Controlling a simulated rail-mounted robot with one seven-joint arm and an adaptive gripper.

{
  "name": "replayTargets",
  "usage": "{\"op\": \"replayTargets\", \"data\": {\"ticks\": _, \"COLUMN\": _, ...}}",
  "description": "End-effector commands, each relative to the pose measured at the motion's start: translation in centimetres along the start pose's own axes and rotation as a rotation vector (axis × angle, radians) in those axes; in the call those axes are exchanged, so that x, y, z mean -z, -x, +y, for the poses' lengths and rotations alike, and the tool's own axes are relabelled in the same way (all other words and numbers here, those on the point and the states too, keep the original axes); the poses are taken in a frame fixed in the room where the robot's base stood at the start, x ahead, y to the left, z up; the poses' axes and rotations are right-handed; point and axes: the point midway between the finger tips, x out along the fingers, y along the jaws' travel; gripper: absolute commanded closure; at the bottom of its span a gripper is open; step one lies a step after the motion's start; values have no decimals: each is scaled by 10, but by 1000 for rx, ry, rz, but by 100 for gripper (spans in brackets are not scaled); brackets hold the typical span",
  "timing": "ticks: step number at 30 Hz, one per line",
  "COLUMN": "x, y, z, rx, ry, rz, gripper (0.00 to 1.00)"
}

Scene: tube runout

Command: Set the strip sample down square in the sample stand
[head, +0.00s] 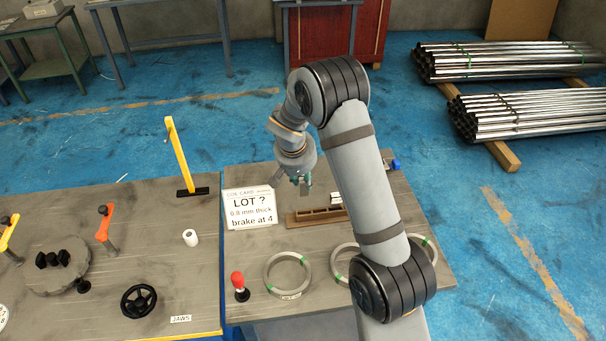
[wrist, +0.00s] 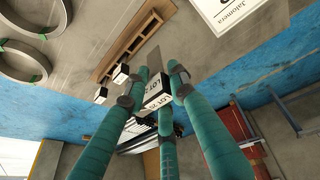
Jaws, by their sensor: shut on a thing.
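My gripper (head: 296,181) hangs over the table, behind and left of the brown sample stand (head: 305,217). In the wrist view my gripper's teal fingers (wrist: 160,88) are closed around a small dark block with a white LOT label (wrist: 157,90). A thin grey strip (wrist: 153,60) sticks out past the fingertips from this block, which looks like the strip sample. The slotted stand also shows in the wrist view (wrist: 108,67), beyond the fingertips and apart from the strip. The held block is partly hidden by the fingers.
Two more white-topped blocks (wrist: 121,73) (wrist: 101,95) are at the stand. A LOT card (head: 250,209) stands left of it. Grey rings (head: 268,276) lie in front, with a red-knobbed post (head: 238,284) beside them. A yellow upright (head: 178,150) stands on the left table.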

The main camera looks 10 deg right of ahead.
Motion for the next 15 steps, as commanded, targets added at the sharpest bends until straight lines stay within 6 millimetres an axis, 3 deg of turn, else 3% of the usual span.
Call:
{"op": "replayTargets", "data": {"ticks": 6, "x": -9, "y": -28, "z": -4, "rx": 2, "ry": 0, "rz": -2, "gripper": 100}}
{"op": "replayTargets", "data": {"ticks": 15, "x": -17, "y": -51, "z": -8, "rx": 2, "ry": 1, "rz": -2, "gripper": 100}}
